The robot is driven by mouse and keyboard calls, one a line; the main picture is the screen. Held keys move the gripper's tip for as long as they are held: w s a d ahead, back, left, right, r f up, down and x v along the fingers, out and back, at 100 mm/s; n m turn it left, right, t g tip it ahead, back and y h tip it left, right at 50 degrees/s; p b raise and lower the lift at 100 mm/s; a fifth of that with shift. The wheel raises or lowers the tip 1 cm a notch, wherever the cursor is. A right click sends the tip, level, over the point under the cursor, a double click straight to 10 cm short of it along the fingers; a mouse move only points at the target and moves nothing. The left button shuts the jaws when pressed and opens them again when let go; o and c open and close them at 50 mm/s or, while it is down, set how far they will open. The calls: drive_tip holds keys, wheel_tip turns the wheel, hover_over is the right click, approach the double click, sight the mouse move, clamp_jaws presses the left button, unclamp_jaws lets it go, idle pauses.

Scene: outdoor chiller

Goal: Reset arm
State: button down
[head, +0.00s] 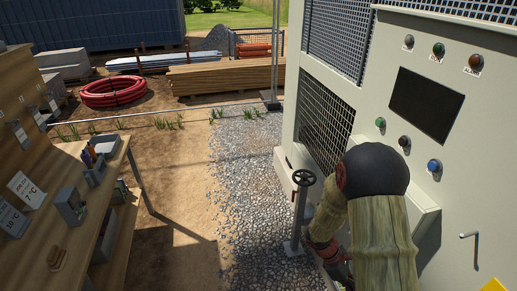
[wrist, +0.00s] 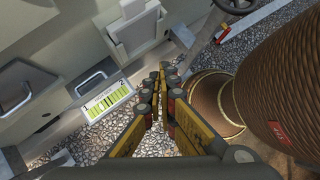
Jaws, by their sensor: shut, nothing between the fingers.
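My gripper (wrist: 163,75) shows in the wrist view, its yellow and dark fingers drawn together at the tips with nothing between them. Grey gravel (wrist: 120,128) lies beyond and around the fingers. The pale chiller cabinet (wrist: 65,30) fills the upper left, with a striped yellow-green label (wrist: 107,99) left of the fingertips, apart from them. In the head view the chiller (head: 352,65) stands at the right with a dark screen (head: 426,104) and several coloured buttons.
A black handwheel valve (head: 304,178) stands on the gravel beside the chiller; its wheel also shows in the wrist view (wrist: 238,4). A thick ribbed brown cylinder (wrist: 285,75) is close at right in the wrist view. A wooden workbench (head: 118,160) stands left; gravel and dirt between are open.

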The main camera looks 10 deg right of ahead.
drive_tip(key=s+a+r+m+t+y, duration=0.2)
drive_tip(key=a+r, duration=0.5)
drive_tip(key=r, duration=0.4)
drive_tip(key=s+a+r+m+t+y, duration=0.2)
drive_tip(key=a+r+m, duration=0.4)
drive_tip(key=r, duration=0.5)
drive_tip(key=s+a+r+m+t+y+b, duration=0.1)
drive_tip(key=s+a+r+m+t, duration=0.3)
drive_tip(key=r, duration=0.8)
drive_tip(key=a+t+y, duration=0.1)
drive_tip(key=a+t, duration=0.1)
drive_tip(key=a, duration=0.1)
drive_tip(key=shift+s+a, duration=0.2)
drive_tip(key=shift+a, duration=0.15)
